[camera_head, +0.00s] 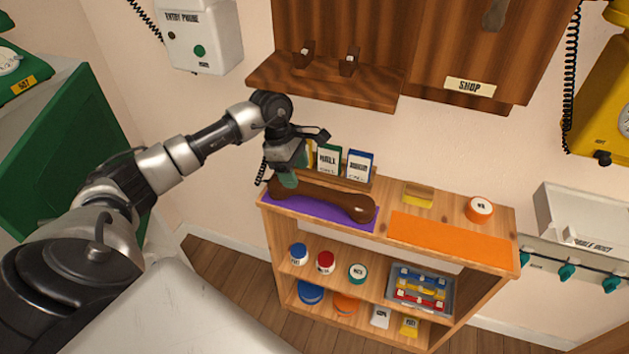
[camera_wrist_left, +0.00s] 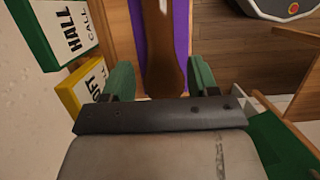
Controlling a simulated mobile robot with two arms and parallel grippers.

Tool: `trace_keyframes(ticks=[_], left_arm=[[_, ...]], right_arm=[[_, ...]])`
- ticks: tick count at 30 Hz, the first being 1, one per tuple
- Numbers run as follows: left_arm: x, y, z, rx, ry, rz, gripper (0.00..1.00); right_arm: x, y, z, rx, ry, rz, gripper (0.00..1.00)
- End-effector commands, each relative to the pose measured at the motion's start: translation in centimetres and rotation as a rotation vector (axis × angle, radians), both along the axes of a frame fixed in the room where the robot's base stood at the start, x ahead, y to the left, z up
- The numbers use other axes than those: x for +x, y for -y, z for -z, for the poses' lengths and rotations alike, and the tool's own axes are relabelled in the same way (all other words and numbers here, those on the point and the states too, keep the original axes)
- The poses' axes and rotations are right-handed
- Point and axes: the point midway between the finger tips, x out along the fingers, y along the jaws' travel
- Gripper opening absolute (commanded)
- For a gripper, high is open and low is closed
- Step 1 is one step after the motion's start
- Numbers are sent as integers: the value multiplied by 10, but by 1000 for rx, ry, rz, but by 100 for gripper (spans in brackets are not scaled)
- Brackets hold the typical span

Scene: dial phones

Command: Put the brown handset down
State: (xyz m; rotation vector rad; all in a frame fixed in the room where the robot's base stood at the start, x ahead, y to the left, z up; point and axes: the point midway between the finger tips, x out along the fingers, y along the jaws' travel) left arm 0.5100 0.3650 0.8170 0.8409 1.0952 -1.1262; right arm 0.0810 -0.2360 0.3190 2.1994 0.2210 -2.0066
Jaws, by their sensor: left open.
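The brown handset (camera_head: 335,204) lies along a purple mat (camera_head: 357,221) on top of the wooden shelf unit. My left gripper (camera_head: 288,180) is over the handset's left end and hides part of it. In the left wrist view the open green fingers of my left gripper (camera_wrist_left: 160,76) stand on either side of the handset (camera_wrist_left: 163,50), with visible gaps. The handset extends away along the purple mat (camera_wrist_left: 180,35) there. I cannot tell how far down the fingers reach beside it. My right gripper is not in view.
Hall (camera_head: 329,158) and neighbouring cards stand behind the mat. A wooden wall phone (camera_head: 330,83) overhangs behind.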

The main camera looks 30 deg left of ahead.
Motion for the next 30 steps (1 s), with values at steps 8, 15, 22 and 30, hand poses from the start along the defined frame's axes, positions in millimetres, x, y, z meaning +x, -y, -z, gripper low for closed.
trace_keyframes(ticks=[8,15,22,30], left_arm=[[-12,-54,1,2,-1,-1,59],[-16,-68,0,0,0,0,59],[-16,-68,0,-1,1,1,59],[-15,-68,0,0,0,1,59]], right_arm=[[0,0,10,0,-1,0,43],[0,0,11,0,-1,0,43],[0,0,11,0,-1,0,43],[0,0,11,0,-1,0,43]])
